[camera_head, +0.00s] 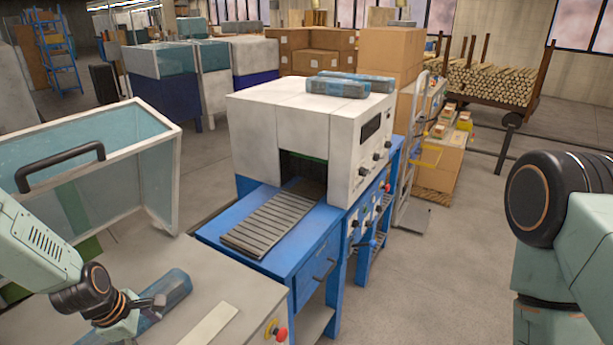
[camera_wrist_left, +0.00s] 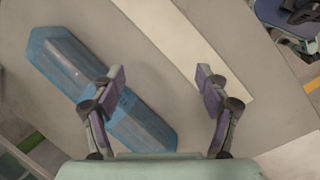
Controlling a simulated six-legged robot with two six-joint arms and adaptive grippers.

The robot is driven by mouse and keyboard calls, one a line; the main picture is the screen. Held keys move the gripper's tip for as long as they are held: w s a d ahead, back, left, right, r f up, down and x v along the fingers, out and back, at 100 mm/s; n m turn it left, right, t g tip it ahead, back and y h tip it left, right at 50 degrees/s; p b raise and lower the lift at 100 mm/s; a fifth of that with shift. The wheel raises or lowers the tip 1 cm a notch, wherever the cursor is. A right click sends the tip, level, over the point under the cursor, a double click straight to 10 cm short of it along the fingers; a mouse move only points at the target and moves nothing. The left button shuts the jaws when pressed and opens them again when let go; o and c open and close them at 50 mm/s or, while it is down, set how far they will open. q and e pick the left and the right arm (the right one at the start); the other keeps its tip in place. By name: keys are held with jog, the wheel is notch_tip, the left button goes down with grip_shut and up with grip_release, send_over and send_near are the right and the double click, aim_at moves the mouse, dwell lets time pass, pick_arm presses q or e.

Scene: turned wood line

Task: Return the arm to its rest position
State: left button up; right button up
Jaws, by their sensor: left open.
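My left gripper (camera_head: 150,306) is low at the left of the head view, over the grey table top (camera_head: 255,292). In the left wrist view the gripper (camera_wrist_left: 160,78) has its two fingers wide apart with nothing between them but table and part of a pale strip. A blue film-wrapped bundle (camera_head: 174,291) lies on the table by the gripper; in the left wrist view the bundle (camera_wrist_left: 65,62) runs diagonally, partly hidden by the left finger. I cannot tell whether they touch. My right gripper is out of view; only part of the right arm shows.
A blue and white machine with a roller conveyor (camera_head: 275,218) stands ahead, with wrapped bundles (camera_head: 338,87) on top. A guard with a black handle (camera_head: 60,165) rises close to my left arm.

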pick_arm(q)
jog(key=w+a+r+n, duration=0.1)
jog(key=a+r+n, duration=0.1)
jog(key=a+n, duration=0.1)
jog(key=w+a+r+n, duration=0.2)
jog(key=a, duration=0.2)
jog(key=w+a+r+n+t, duration=0.1)
jog(key=a+r+n, duration=0.1)
jog(key=a+n, duration=0.1)
jog(key=shift+w+a+n, duration=0.25)
jog(key=shift+a+n, duration=0.05)
jog(key=shift+a, duration=0.35)
jog(key=shift+a+f+n, duration=0.15)
jog(key=shift+a+n, duration=0.1)
jog(key=shift+n, duration=0.05)
jog(key=shift+w, duration=0.15)
jog(key=shift+d, duration=0.1)
